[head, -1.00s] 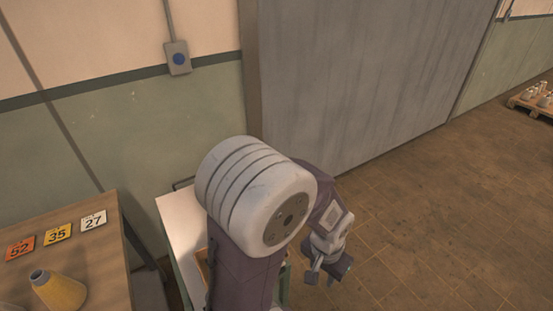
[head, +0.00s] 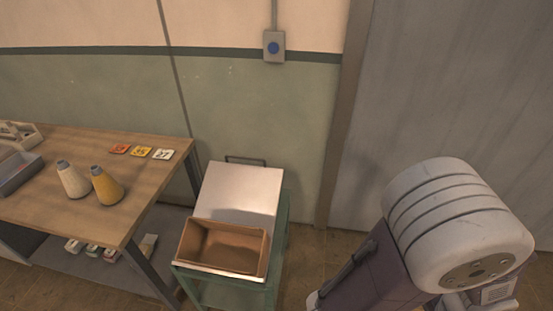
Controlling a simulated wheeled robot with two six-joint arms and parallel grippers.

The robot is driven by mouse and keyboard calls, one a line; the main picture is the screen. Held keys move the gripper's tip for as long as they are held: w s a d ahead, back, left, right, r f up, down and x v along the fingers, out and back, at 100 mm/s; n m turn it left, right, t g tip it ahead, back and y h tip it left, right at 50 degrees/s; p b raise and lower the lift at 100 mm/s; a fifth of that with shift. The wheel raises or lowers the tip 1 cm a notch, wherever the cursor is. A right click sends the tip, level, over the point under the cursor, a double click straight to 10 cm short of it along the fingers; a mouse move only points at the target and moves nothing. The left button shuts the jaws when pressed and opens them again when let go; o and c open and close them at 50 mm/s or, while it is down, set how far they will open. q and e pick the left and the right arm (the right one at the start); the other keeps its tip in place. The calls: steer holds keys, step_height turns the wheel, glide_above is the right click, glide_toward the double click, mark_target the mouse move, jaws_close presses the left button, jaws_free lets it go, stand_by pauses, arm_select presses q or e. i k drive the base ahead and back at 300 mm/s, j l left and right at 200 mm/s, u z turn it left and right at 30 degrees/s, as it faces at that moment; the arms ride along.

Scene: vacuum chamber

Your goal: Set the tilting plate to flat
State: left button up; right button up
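The tilting plate (head: 240,188) is a pale, flat panel on top of a green stand (head: 283,235). It appears to slope, with its far edge near a dark handle-like bar (head: 245,160) by the wall. An open brown box (head: 233,252) rests on its near, lower part. One of my arms fills the lower right of the head view, well to the right of the stand. Neither gripper's fingers can be made out.
A wooden table (head: 150,205) at left holds two thread cones (head: 105,186), number cards (head: 141,151) and grey trays (head: 15,172). A lower shelf holds small items. A wall box with a blue button (head: 273,47) is above. A large grey door panel (head: 440,100) stands at right.

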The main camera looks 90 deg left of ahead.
mark_target(237, 194)
steer(key=i+j+u, duration=0.25)
steer(key=u, duration=0.2)
steer(key=i+j+u, duration=0.15)
steer(key=u, duration=0.25)
steer(key=i+u, duration=0.7)
steer(key=u, duration=0.15)
steer(key=i+l+u, duration=0.1)
steer(key=i+u, duration=0.15)
steer(key=u, duration=0.2)
steer(key=i+l+u, duration=0.2)
steer(key=u, duration=0.2)
steer(key=i+j+u, duration=0.25)
steer(key=i+u, duration=0.2)
steer(key=i, duration=0.15)
steer(key=i+u, duration=0.45)
steer(key=i, duration=0.2)
